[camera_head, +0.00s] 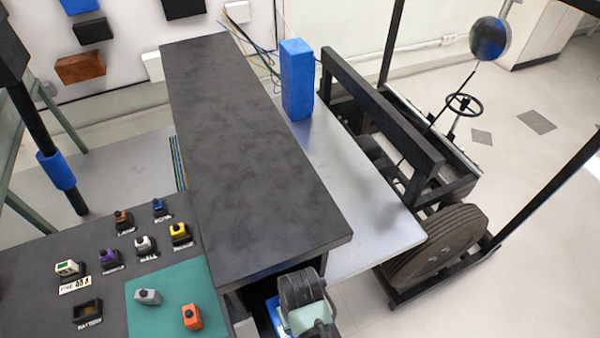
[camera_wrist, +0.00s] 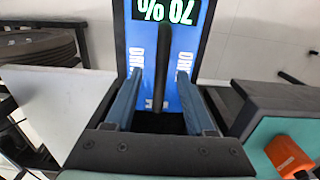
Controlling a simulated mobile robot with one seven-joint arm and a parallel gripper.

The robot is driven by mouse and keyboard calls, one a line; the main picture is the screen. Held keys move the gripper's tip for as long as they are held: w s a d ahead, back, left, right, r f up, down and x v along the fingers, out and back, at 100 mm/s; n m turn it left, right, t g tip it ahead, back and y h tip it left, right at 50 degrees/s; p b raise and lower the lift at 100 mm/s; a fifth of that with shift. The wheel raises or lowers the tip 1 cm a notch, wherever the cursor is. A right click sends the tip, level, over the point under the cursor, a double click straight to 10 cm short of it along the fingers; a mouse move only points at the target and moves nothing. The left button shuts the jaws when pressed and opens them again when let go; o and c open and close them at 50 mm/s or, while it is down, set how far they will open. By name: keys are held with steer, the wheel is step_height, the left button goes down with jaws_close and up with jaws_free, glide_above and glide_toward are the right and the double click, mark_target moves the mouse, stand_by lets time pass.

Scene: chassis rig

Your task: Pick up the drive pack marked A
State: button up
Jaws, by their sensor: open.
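A blue pack (camera_wrist: 163,50) with a dark display reading "70 %" upside down and white lettering fills the middle of the wrist view. A dark upright bar (camera_wrist: 162,62), perhaps its handle, stands in front of its face. I cannot read a letter A on it. My gripper (camera_wrist: 160,82) is open, its two fingers spread on either side of the bar; I cannot tell whether they touch anything. In the head view my wrist (camera_head: 303,295) is at the bottom centre, by the near end of the dark bench top, and hides most of what is there.
The dark bench top (camera_head: 245,150) runs away from me. A tall blue block (camera_head: 297,85) stands on the grey plate (camera_head: 350,220) beside it. A wheeled chassis (camera_head: 385,120) is at right. Small coloured blocks stand at left; an orange one (camera_head: 191,317) is on the teal mat (camera_head: 165,290).

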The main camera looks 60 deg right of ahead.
steer(key=shift+f, duration=0.9)
steer(key=shift+c, duration=0.3)
jaws_close()
stand_by(0.3)
steer(key=shift+w+d+r, duration=0.1)
steer(key=shift+w+r, duration=0.05)
steer(key=shift+w, duration=0.05)
